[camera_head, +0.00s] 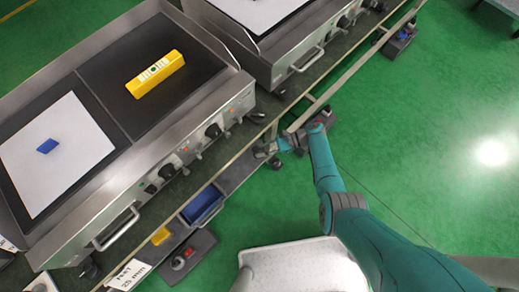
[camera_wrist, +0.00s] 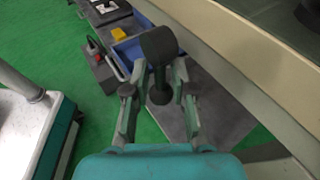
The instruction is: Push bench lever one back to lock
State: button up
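In the wrist view, a lever with a black knob (camera_wrist: 160,46) on a dark stem stands just ahead of my gripper (camera_wrist: 156,88). My gripper's two fingers are apart, one on each side of the stem, and the gripper looks open. I cannot tell whether either finger touches the stem. In the head view, my gripper (camera_head: 268,149) is low beside the front edge of the bench, near its lower shelf. Black knobs show along the bench front, one (camera_head: 257,117) just above my gripper. I cannot tell which is lever one.
A blue bin (camera_head: 203,204), a yellow block (camera_head: 161,236) and a control box (camera_head: 187,256) sit lower down.

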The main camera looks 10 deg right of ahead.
jog(key=v, duration=1.1)
jog(key=shift+d, duration=0.15)
